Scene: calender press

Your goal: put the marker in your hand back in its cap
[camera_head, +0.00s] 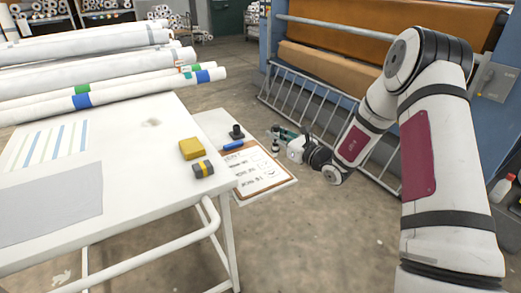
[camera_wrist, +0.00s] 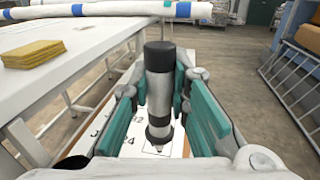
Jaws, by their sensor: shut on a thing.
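My gripper (camera_head: 279,137) has teal fingers and is shut on the marker (camera_wrist: 159,90). In the wrist view the marker is a thick silver barrel, upright, with a dark top end, a dark lower collar and a small tip pointing down. It hangs over the clipboard (camera_head: 284,183) and its written sheet; contact with the sheet cannot be seen. A small black upright piece on a wider dark base (camera_head: 237,131) stands near the clipboard's far end, left of my gripper. It may be the cap, but it is too small to tell.
A blue piece (camera_head: 233,145) lies at the clipboard's top edge. A white table (camera_head: 130,195) at left holds a yellow sponge (camera_head: 191,148) and a grey-yellow block (camera_head: 203,169). Large white rolls (camera_head: 120,88) lie behind. A metal rail (camera_head: 322,116) fronts the press at right.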

